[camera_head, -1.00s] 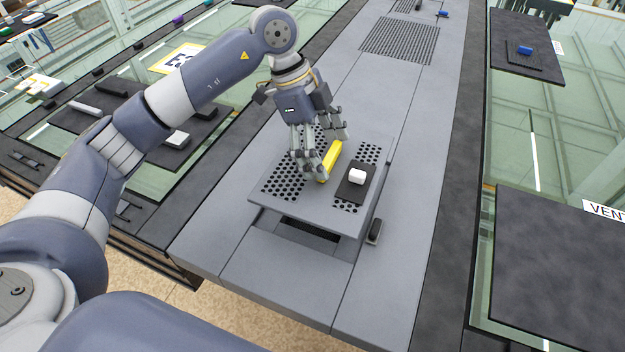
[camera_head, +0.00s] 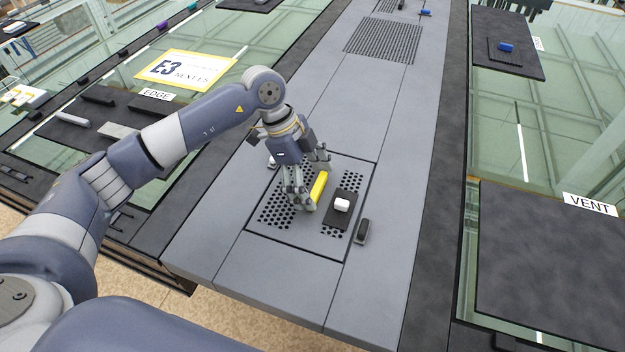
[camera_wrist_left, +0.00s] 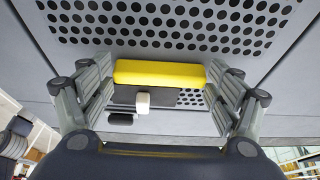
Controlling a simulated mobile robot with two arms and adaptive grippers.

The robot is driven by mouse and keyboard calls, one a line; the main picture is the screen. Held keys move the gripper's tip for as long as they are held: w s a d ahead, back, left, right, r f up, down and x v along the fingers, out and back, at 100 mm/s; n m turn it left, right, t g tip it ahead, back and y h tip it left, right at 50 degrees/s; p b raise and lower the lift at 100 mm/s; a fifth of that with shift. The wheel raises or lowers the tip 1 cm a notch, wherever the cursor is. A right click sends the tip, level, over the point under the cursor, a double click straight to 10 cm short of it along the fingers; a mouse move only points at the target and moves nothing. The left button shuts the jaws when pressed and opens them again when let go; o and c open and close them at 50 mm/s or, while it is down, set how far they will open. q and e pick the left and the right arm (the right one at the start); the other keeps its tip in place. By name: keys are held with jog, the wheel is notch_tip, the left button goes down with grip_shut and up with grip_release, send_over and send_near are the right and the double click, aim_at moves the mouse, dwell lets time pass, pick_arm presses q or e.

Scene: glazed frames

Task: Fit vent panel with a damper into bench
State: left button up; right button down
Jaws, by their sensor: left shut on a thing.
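The grey vent panel (camera_head: 298,234), with two fields of round holes, lies in the opening of the grey bench (camera_head: 215,245). It looks level with the bench top, with a thin dark seam around it. A yellow bar handle (camera_head: 319,186) stands on its middle. The damper, a dark plate (camera_head: 331,216) with a white knob (camera_head: 342,205), lies over part of the right holes. My left gripper (camera_head: 312,184) is shut on the yellow handle. In the left wrist view, the handle (camera_wrist_left: 160,74) sits between its fingers. My right gripper is not in view.
A dark oblong piece (camera_head: 362,231) sits on the bench right beside the panel. A slotted grille (camera_head: 384,39) is farther along the bench. An empty dark mat (camera_head: 540,265) by the VENT label (camera_head: 590,203) lies at right. An E3 sign (camera_head: 186,69) is at left.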

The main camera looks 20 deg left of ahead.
pick_arm(q)
jog(key=o, duration=1.3)
jog(key=shift+o, duration=0.2)
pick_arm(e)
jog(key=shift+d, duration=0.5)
pick_arm(q)
jog(key=shift+r, duration=0.2)
jog(key=shift+a+r, duration=0.2)
jog(key=shift+r, duration=0.1)
jog(key=b+v, duration=0.2)
jog(key=v, duration=0.9)
jog(key=shift+b, duration=0.35)
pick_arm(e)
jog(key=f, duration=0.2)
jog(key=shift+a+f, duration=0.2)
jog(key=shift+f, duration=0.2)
pick_arm(q)
jog(key=shift+r, duration=0.15)
